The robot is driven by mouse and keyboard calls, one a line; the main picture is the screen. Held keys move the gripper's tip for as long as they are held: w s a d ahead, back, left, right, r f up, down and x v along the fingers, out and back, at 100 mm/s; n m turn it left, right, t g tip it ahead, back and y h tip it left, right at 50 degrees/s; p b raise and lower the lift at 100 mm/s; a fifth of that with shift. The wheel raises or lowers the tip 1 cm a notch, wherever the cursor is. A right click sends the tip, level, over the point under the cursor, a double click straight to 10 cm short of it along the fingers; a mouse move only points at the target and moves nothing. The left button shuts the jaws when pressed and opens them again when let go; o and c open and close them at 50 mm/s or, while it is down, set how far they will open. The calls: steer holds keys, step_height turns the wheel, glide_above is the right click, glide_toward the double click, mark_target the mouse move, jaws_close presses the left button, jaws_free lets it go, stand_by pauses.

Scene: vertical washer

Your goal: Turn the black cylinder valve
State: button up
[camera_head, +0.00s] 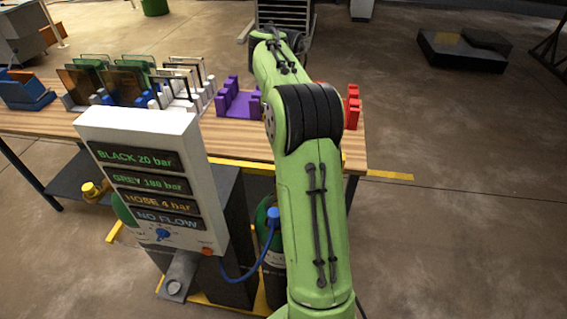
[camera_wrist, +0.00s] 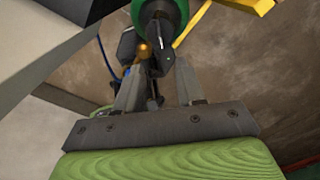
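A dark cylinder with a green shoulder (camera_head: 264,216) and a blue fitting on top stands right of the panel in the head view, partly hidden by my arm. In the wrist view, a round green part (camera_wrist: 172,12) is at the top edge, with a black valve part (camera_wrist: 161,54) below it and a brass fitting (camera_wrist: 143,48) beside it. My gripper (camera_wrist: 161,68) is open, its two grey fingers on either side of the black part. I cannot tell whether they touch it. In the head view my gripper is hidden behind my arm.
A white panel (camera_head: 140,130) reads BLACK 20 bar, GREY 180 bar, HOSE 4 bar, NO FLOW. A blue hose (camera_head: 247,276) runs from it to the cylinder fitting. A yellow valve (camera_head: 92,190) is at left. Behind stands a wooden table (camera_head: 238,148) with several racks.

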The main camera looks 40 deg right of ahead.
step_height(320, 180, down, 14)
steer(key=b, duration=0.3)
steer(key=shift+a+r, duration=0.1)
steer(key=shift+a, duration=0.05)
steer(key=shift+f, duration=0.45)
jaws_close()
